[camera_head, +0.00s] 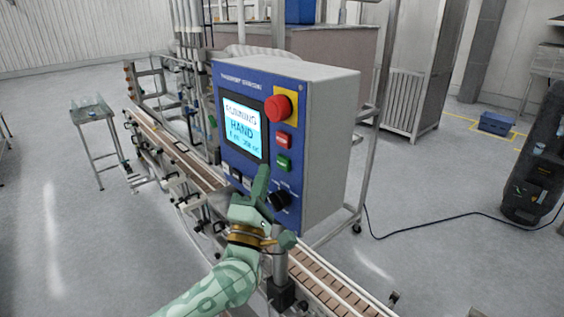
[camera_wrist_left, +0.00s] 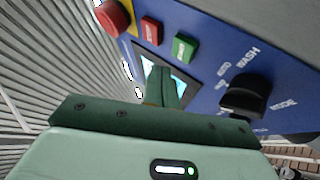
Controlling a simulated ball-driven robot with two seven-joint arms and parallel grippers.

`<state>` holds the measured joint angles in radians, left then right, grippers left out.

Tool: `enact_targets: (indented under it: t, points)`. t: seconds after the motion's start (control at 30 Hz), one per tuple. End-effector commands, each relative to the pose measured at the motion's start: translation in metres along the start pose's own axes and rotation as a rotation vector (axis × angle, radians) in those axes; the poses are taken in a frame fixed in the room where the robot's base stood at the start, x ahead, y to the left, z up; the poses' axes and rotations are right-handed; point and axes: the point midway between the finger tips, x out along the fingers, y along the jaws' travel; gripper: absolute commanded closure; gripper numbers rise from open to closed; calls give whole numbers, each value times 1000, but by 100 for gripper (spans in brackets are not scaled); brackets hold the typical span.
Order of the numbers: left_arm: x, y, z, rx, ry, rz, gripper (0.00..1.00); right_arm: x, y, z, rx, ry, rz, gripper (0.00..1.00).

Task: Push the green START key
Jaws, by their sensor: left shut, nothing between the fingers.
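The blue control panel (camera_head: 232,158) on a grey box carries the green START key (camera_head: 284,163), which also shows in the left wrist view (camera_wrist_left: 183,47). A red key (camera_head: 284,140) sits just above it, and a red mushroom button (camera_head: 277,107) on a yellow plate is higher up. The lit screen (camera_head: 243,127) reads RUNNING and HAND. My left gripper (camera_head: 263,176) is shut and empty, in front of the panel, just below and left of the green key. In the left wrist view its fingertips (camera_wrist_left: 166,76) appear apart from the key. My right gripper is not in view.
A black selector knob (camera_head: 279,199) marked WASH, AUTO and MODE sits below the key, close to my left gripper. A conveyor (camera_head: 325,286) runs under the panel. A metal side table (camera_head: 93,113) stands at the left, and a black cable lies on the floor at right.

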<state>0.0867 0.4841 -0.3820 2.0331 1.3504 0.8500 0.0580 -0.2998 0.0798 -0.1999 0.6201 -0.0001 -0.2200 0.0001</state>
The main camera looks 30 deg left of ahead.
Motion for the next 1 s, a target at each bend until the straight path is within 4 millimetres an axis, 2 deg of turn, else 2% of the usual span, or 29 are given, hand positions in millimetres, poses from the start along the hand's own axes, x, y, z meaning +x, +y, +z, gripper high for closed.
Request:
enact_targets:
  t: [0.37, 1.0]
  points:
    - [-22, 17, -16, -1, 0, -1, 100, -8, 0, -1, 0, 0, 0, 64]
    - [-23, 17, -17, -2, 0, 0, 100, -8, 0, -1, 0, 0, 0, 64]
